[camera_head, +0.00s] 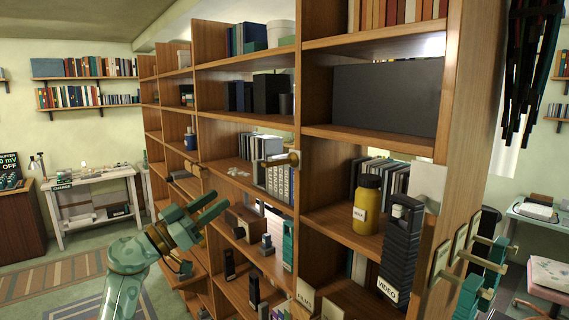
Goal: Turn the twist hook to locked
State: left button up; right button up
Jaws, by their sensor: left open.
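My left gripper (220,203) is teal, below and to the left of the hook, in front of the bookcase. It is open and looks empty, apart from the hook.
The tall wooden bookcase (214,100) fills the middle. A yellow jar (367,205) and a black VIDEO holder (399,245) stand on the right shelves. Brass pegs with tags (460,245) stick out at lower right. The floor at left, with a striped rug (50,277), is open.

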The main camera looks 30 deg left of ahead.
aim_at(267, 162)
pick_arm(q)
jog(key=p+x, duration=0.3)
jog(key=x, duration=1.2)
jog(key=shift+w+d+r, duration=0.1)
jog(key=shift+r, duration=0.1)
jog(key=shift+w+d+p, duration=0.15)
jog(key=shift+w+p, duration=0.15)
jog(key=shift+w, duration=0.1)
jog(key=shift+s+r, duration=0.1)
jog(key=shift+s, duration=0.05)
jog(key=shift+c, duration=1.2)
grip_shut()
pick_arm(e)
jog(key=r, duration=0.3)
jog(key=shift+s+r, duration=0.25)
jog(key=shift+s, duration=0.05)
